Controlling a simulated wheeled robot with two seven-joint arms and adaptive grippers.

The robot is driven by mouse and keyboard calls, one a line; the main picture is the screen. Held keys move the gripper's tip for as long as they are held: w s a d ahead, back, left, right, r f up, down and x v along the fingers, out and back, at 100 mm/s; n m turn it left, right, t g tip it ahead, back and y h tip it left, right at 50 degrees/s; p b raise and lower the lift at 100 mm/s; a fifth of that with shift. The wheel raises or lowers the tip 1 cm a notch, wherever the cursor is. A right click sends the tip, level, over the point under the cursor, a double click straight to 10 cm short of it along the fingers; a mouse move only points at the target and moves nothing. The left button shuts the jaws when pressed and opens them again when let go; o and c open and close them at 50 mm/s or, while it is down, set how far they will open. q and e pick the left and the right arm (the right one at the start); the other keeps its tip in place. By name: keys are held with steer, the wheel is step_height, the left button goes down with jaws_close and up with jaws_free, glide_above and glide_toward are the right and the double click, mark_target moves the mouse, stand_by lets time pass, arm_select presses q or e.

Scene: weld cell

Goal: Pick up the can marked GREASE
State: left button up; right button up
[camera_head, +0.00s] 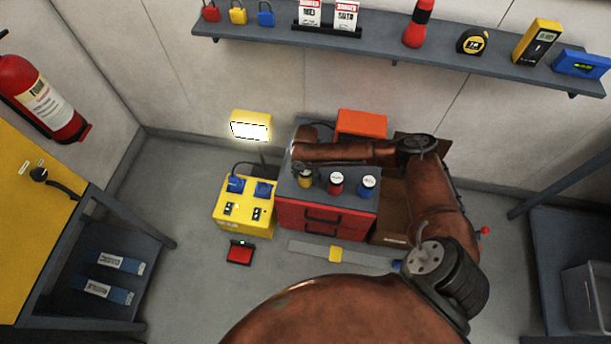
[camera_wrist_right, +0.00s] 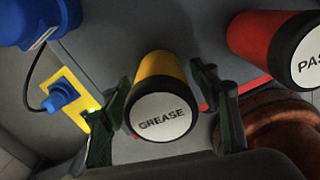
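The can marked GREASE is yellow with a dark rim and a white label (camera_wrist_right: 163,113) in the right wrist view. In the head view it is the leftmost of three cans (camera_head: 305,181) on the grey top of a red drawer cabinet (camera_head: 327,217). My right gripper (camera_wrist_right: 160,88) is open, with one dark finger on each side of the can and a visible gap at the right finger. In the head view my right gripper (camera_head: 303,168) is at the yellow can, small and partly hidden by its wrist. My left gripper is not in view.
A red can (camera_head: 336,184) stands close beside the yellow one, and a blue can (camera_head: 368,187) beyond it. A yellow power box (camera_head: 243,213) with blue plugs and a lit lamp (camera_head: 250,126) stand left of the cabinet. An orange box (camera_head: 361,124) is behind.

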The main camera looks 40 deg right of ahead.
steer(key=c, duration=1.3)
steer(key=shift+r, duration=0.2)
